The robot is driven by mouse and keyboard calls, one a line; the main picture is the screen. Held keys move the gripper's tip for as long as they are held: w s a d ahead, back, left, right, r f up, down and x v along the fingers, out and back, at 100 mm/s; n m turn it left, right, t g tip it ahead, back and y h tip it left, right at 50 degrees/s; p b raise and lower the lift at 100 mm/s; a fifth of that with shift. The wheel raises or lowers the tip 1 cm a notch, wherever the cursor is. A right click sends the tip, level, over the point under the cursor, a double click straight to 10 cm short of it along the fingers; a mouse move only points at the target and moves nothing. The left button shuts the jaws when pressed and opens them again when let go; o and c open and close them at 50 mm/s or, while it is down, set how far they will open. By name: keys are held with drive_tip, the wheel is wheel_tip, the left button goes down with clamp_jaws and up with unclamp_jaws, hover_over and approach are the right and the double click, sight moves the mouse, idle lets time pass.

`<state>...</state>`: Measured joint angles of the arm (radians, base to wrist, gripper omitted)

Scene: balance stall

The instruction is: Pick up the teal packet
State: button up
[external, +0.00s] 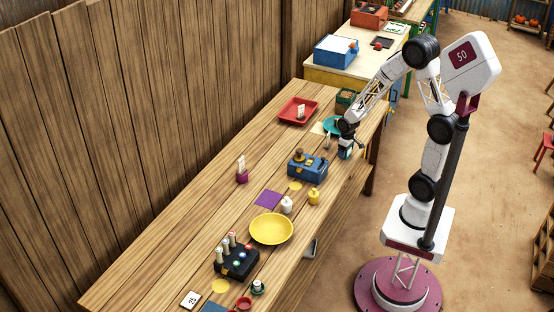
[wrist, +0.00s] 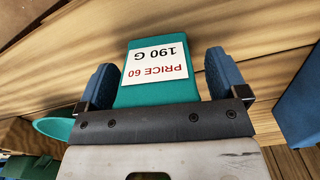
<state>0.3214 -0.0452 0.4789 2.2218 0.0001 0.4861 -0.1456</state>
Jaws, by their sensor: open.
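The teal packet (wrist: 145,95) lies between the two blue fingers of my gripper (wrist: 160,72) in the wrist view. Its white label reads "PRICE 60" and "190 G". The fingers stand apart on its left and right, with a gap visible at the right finger. The packet's lower end is hidden behind my gripper's dark bar. In the external view, my gripper (external: 346,150) is low over the table's right side; I cannot make out the packet there.
A teal dish (external: 330,121) lies just behind my gripper. A blue device (external: 307,167) stands to its left. A red tray (external: 297,108) with a small card lies farther back. A yellow bowl (external: 271,229) and a black device (external: 236,263) stand nearer the front. The table's left side is mostly clear.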

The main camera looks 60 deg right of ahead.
drive_tip(key=c, duration=1.1)
drive_tip(key=shift+r, duration=0.2)
drive_tip(key=shift+r, duration=0.85)
drive_tip(key=shift+s+a+r, duration=0.1)
drive_tip(key=shift+s+r, duration=0.15)
drive_tip(key=shift+r, duration=0.55)
drive_tip(key=s+a, duration=0.2)
drive_tip(key=s, duration=0.5)
drive_tip(key=s+a+r, duration=0.1)
drive_tip(key=s+a, duration=0.1)
drive_tip(key=s, duration=0.5)
drive_tip(key=shift+s+a+r, duration=0.2)
drive_tip(key=shift+s+a, duration=0.15)
